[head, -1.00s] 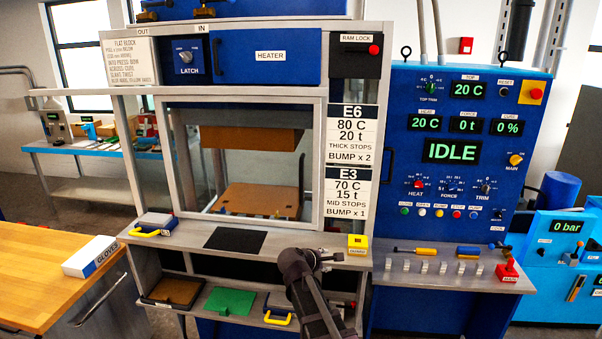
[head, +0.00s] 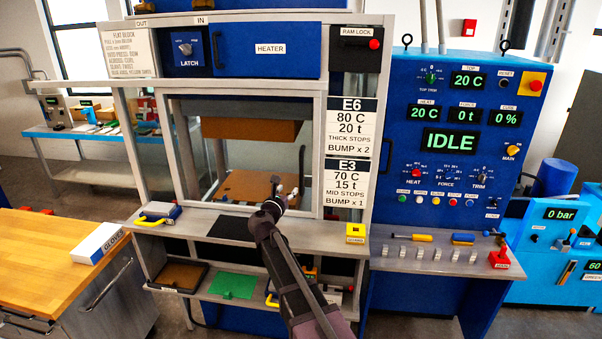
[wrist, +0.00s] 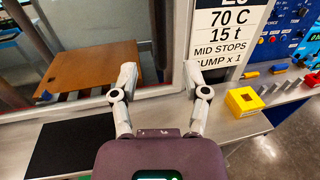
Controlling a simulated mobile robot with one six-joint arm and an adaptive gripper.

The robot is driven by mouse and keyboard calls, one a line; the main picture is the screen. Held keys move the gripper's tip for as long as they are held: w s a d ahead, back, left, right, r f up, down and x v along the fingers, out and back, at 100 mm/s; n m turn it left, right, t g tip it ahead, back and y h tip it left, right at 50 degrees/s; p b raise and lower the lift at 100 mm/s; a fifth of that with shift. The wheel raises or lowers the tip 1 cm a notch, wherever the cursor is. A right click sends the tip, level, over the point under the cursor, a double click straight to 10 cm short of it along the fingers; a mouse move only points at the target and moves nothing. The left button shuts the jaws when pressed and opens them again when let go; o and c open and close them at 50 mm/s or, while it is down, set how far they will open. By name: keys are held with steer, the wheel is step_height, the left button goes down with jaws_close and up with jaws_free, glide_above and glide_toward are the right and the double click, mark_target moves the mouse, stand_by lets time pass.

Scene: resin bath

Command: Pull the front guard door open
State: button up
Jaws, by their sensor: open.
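The front guard door (head: 245,98) is a grey-framed clear panel on the press, and it looks closed. Its lower rail shows in the wrist view (wrist: 75,107). A dark upright handle bar (wrist: 160,30) is near the door's right side; in the head view it is partly hidden by my gripper. My gripper (head: 288,190) is in front of the door's lower right part. In the wrist view my gripper (wrist: 160,78) is open and empty, its fingers spread to either side of the bar's line. I cannot tell whether they touch it.
A bench ledge (head: 195,222) runs below the door, with a dark mat (head: 232,229) and a yellow block (head: 355,233). A brown platen (wrist: 90,68) shows behind the panel. The blue control panel (head: 455,120) stands right. A wooden table (head: 50,250) is at left.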

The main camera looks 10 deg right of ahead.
mark_target(301, 173)
steer(key=shift+w, duration=0.1)
steer(key=x, duration=1.3)
steer(key=shift+w+d, duration=0.25)
jaws_close()
